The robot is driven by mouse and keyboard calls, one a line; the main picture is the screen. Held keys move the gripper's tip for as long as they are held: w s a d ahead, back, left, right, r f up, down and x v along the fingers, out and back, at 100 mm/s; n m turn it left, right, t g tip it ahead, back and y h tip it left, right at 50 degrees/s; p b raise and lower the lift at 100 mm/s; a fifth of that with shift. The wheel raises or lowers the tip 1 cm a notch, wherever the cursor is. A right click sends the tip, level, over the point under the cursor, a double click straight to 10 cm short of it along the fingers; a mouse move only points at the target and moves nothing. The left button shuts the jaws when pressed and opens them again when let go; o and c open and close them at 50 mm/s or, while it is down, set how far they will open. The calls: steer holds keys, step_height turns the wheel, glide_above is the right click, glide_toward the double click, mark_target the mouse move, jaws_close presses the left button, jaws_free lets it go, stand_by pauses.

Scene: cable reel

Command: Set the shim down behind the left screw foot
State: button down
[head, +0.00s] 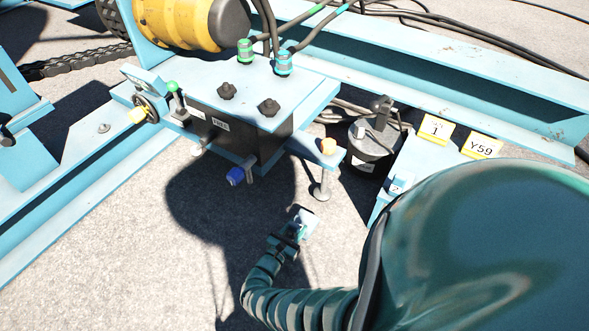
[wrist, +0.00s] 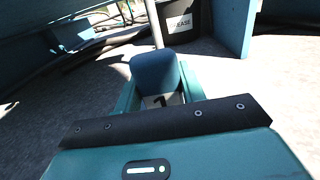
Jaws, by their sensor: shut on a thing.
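My gripper (head: 300,226) is shut on the shim (head: 306,215) and holds it low over the ground. The shim is a small blue piece with a pale patch. In the wrist view the shim (wrist: 155,72) stands up between the fingers, and a dark mark shows on its pale label. A screw foot (head: 322,190) with an orange top hangs from a blue bracket, just beyond and right of the shim. A thin upright rod, probably its stem (wrist: 153,22), shows behind the shim in the wrist view. I cannot tell whether the shim touches the ground.
A dark bucket (head: 374,146) stands behind the foot, with cables around it. A blue knob (head: 237,175) sticks out from the dark block on the left. A blue surface with yellow tags (head: 437,130) is at right. Bare ground (head: 150,255) lies at front left.

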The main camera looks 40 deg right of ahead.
mark_target(291, 237)
steer(key=shift+w+d+f+b, duration=0.2)
steer(key=shift+w+f+b, duration=0.25)
steer(key=shift+f+b, duration=0.3)
step_height(291, 237, down, 3)
steer(key=b, duration=0.3)
steer(key=shift+w, duration=0.15)
steer(key=shift+r, duration=0.1)
steer(key=c, duration=0.9)
jaws_free()
steer(key=shift+o, duration=0.2)
steer(key=v, duration=1.2)
steer(key=shift+p, duration=0.3)
